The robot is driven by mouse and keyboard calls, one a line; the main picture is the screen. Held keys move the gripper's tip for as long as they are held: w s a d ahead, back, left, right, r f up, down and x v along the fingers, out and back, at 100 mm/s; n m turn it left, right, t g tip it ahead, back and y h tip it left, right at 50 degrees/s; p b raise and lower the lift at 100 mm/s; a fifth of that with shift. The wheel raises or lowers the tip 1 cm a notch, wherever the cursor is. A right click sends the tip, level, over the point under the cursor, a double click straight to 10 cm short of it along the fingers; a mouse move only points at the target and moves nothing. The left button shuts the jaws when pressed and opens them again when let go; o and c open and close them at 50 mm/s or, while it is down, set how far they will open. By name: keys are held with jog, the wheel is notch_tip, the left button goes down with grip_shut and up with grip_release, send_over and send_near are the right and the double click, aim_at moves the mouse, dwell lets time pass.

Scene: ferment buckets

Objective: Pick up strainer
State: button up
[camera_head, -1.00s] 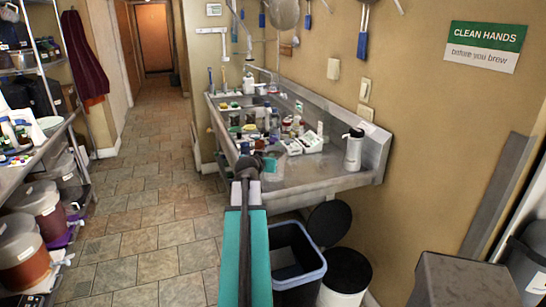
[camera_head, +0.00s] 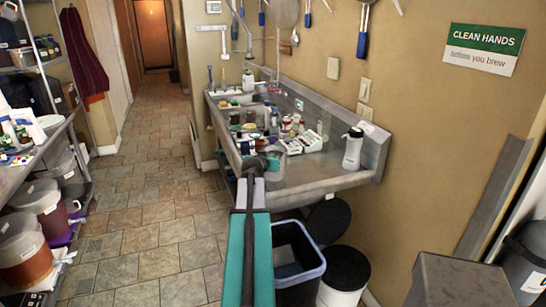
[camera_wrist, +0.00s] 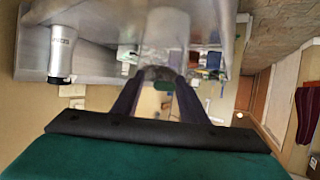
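A round mesh strainer (camera_head: 284,12) hangs high on the tan wall above the sink counter, partly cut off by the top edge. A blue-handled tool (camera_head: 363,42) hangs to its right, its upper part out of frame. My gripper (camera_head: 258,162) is well below the strainer, by the counter's front edge. In the wrist view the fingers (camera_wrist: 160,78) stand apart, with a small dark shape between their tips. A clear vessel (camera_head: 274,163) appears beside the fingertips, and a clear shape (camera_wrist: 165,28) lies beyond them in the wrist view.
The steel sink counter (camera_head: 335,180) holds several bottles and jars and a white pump bottle (camera_head: 352,147). Below are an open bin (camera_head: 298,258) and a white bucket (camera_head: 345,272). A loaded shelf (camera_head: 50,140) stands left. The tiled floor (camera_head: 150,190) between is clear.

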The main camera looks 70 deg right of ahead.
grip_shut()
jog(key=shift+r, duration=0.2)
dwell(0.3)
jog(key=shift+r+b, duration=0.75)
jog(key=shift+r, duration=0.85)
jog(key=s+a+b, duration=0.3)
jog(key=a+b, duration=0.3)
jog(key=a, duration=0.1)
jog(key=s+a+r+b, duration=0.1)
jog(key=s+a+b, duration=0.3)
jog(key=a+b, duration=0.3)
jog(key=shift+r, duration=0.15)
jog(key=shift+a+b, duration=0.2)
jog(key=shift+b, duration=0.1)
jog(key=shift+w, duration=0.1)
